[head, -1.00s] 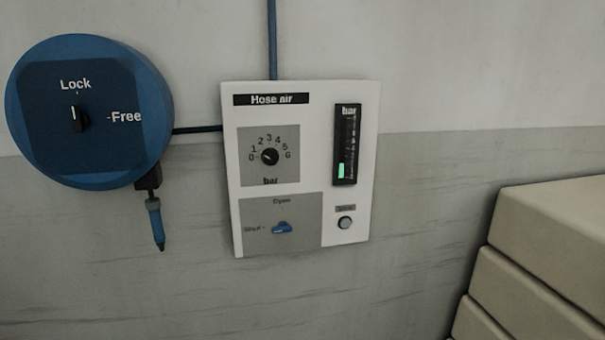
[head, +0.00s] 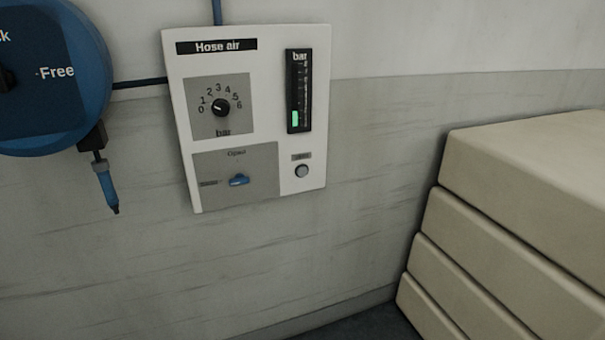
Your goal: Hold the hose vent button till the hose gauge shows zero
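The white "Hose air" panel (head: 182,130) hangs on the wall left of centre. The round grey button (head: 302,171) sits at its lower right under a small label too blurred to read. The black bar gauge (head: 299,90) above it shows a short green bar near its bottom, above the lower end. A blue valve handle (head: 239,180) lies roughly level, pointing toward the left-hand label, below the "Open" mark. The round bar dial (head: 221,107) has a black knob with marks 0 to 6. Neither gripper is in view, and nothing touches the button.
A blue hose reel (head: 92,60) marked "Free" is cut off at the left edge. A blue-tipped hose end (head: 107,187) hangs below it. Stacked beige blocks (head: 520,190) stand at the right. The wall in front of the panel is unobstructed.

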